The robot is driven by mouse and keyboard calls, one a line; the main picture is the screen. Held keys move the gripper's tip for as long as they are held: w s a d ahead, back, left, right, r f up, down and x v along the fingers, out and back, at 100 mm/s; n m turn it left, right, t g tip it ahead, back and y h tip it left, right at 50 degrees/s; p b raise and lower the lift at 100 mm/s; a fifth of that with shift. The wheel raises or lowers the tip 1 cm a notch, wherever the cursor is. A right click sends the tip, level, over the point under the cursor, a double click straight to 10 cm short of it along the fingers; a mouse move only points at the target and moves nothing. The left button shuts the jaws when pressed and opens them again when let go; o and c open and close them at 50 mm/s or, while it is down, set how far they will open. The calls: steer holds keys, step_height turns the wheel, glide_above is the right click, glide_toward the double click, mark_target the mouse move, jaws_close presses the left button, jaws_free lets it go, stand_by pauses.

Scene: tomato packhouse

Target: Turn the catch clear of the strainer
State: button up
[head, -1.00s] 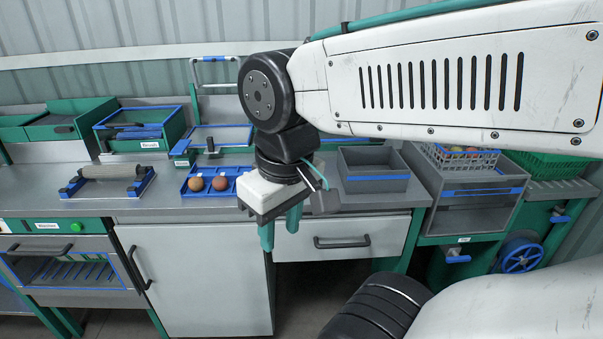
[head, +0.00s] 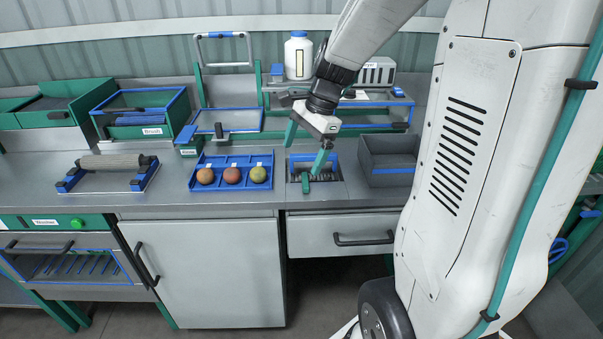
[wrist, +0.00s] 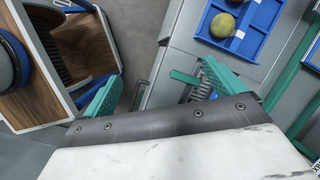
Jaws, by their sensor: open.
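The strainer (head: 329,176) looks like a dark slatted grate with a blue frame, set in the counter right of the blue tray. A small green upright piece, which looks like the catch (head: 306,183), stands at its front. My gripper (head: 305,148) is open and empty above the strainer, its green fingers spread, the right finger lower and close over the grate. In the wrist view a green bar (wrist: 185,77) lies between the fingers, nearer the right one; it appears to be the catch. I cannot tell whether a finger touches it. My gripper hides part of the strainer's frame.
A blue tray (head: 211,186) with several round fruits lies left of the strainer. A grey open bin (head: 388,171) stands close on its right. Behind are a green-framed rack (head: 270,137) and a white bottle (head: 298,57). The counter's front strip is clear.

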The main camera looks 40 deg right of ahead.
mark_target(306, 179)
steer(key=w+d+f+m, duration=0.4)
steer(key=d+f+m, duration=0.3)
steer(key=d, duration=0.1)
steer(key=shift+t, duration=0.4)
steer(key=x, duration=0.7)
steer(key=shift+w+f, duration=0.15)
steer(key=shift+w, duration=0.2)
steer(key=shift+y, duration=0.3)
steer(key=c, duration=1)
